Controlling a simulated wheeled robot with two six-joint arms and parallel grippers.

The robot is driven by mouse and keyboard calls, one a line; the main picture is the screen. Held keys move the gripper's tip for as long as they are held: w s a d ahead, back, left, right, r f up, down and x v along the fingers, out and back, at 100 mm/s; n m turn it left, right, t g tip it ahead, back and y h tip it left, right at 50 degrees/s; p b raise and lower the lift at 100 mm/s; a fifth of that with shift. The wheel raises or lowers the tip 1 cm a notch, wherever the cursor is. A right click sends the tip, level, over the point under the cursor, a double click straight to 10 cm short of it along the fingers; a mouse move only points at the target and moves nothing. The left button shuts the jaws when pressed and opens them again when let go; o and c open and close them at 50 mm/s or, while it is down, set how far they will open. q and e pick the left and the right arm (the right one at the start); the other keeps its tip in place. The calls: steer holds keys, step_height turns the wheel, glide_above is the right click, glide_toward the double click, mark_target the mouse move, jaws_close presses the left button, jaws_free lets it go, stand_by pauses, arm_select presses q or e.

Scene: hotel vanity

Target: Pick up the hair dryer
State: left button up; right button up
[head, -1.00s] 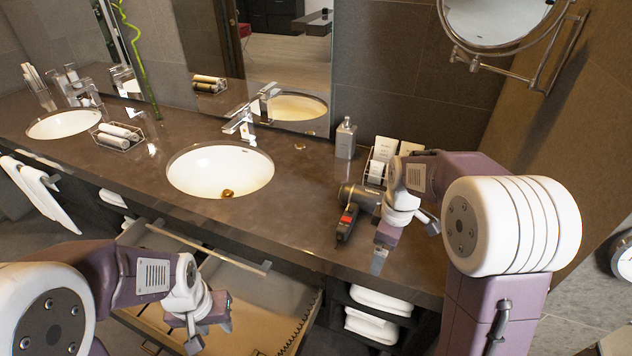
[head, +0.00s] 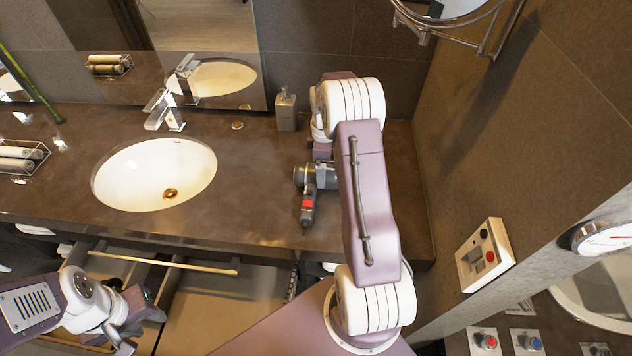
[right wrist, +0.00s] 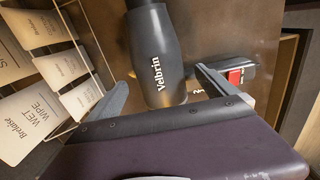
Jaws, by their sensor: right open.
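The dark grey hair dryer (head: 304,176) lies on the counter right of the sink, its handle with a red switch (head: 308,204) pointing to the front edge. In the right wrist view, the dryer's barrel (right wrist: 156,55), lettered "Velbrin", lies between the spread fingers of my right gripper (right wrist: 163,84). The gripper is open, and I cannot tell whether a finger touches the dryer. My left gripper (head: 143,318) is in front of the counter, away from the dryer; its jaw state is unclear.
A wire rack of white packets (right wrist: 52,85) stands close beside the right gripper. A soap dispenser (head: 286,110) stands at the back wall. The sink (head: 155,175) is to the left. An open drawer (head: 205,310) juts out below the counter. A wall (head: 480,150) bounds the right side.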

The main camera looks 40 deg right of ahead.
mark_target(327, 176)
steer(key=f, duration=0.1)
steer(key=s+f, duration=0.1)
steer(key=d+f+p, duration=0.1)
steer(key=shift+s+f, duration=0.2)
steer(key=shift+f, duration=0.15)
steer(key=shift+w+a+f, duration=0.1)
steer(key=shift+f, duration=0.2)
steer(key=shift+w+f, duration=0.2)
steer(key=shift+w, duration=0.15)
steer(key=shift+s, duration=0.15)
steer(key=c, duration=1.3)
steer(key=shift+r, duration=0.1)
jaws_close()
arm_select(q)
steer(key=shift+s+d+r, duration=0.25)
steer(key=shift+s+r, duration=0.15)
steer(key=shift+r, duration=0.35)
